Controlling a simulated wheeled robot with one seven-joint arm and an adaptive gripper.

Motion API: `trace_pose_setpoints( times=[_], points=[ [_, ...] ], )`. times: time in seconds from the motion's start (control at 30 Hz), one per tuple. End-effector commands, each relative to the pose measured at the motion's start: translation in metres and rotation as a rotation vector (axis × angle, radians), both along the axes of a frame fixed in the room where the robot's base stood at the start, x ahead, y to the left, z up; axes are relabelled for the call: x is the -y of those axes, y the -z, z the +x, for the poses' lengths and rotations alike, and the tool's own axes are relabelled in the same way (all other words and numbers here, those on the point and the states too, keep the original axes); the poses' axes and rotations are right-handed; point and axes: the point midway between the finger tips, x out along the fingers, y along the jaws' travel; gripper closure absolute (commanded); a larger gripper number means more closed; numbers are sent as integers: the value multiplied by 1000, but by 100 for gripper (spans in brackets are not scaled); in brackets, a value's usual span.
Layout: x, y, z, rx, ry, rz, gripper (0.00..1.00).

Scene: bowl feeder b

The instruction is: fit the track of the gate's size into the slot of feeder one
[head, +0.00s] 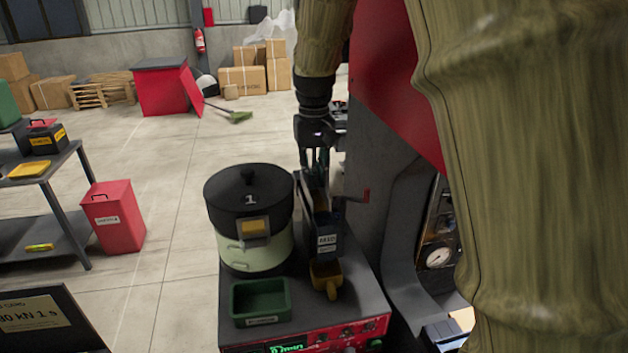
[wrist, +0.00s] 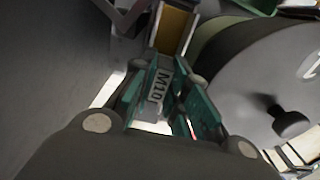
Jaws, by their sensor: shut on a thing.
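My gripper (wrist: 165,105) has teal fingers and is shut on a track (wrist: 158,84) with a pale label reading M10. In the head view, my gripper (head: 316,166) points down over a dark narrow holder (head: 322,224) beside feeder one (head: 248,190). Feeder one is a pale green bowl with a black lid marked 1, a knob and an amber window. The holder has a white label on its front, too small to read surely. Whether the track is seated in the slot is hidden by the fingers. I cannot make out the gate's size mark.
A green tray (head: 261,302) and a yellow cup (head: 326,280) stand in front of the feeder on the grey machine top. A tall red and grey machine (head: 385,80) stands close on the right.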

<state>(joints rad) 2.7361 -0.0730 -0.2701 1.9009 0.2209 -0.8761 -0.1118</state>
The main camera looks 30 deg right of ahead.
Motion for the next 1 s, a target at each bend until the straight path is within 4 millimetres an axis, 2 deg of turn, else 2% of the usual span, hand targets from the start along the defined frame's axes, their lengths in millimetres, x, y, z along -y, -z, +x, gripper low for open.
trace_pose_setpoints(
  times=[0.27, 0.67, 0.7, 0.8, 1.0],
  points=[
    [0, 27, 0, -1, 0, 0, 100],
    [0, 32, 0, 0, 0, 1, 100],
    [0, 32, 0, -1, 0, 1, 82],
    [0, 32, 0, 0, 0, 0, 64],
    [0, 32, 0, 0, 0, 0, 63]
  ],
)
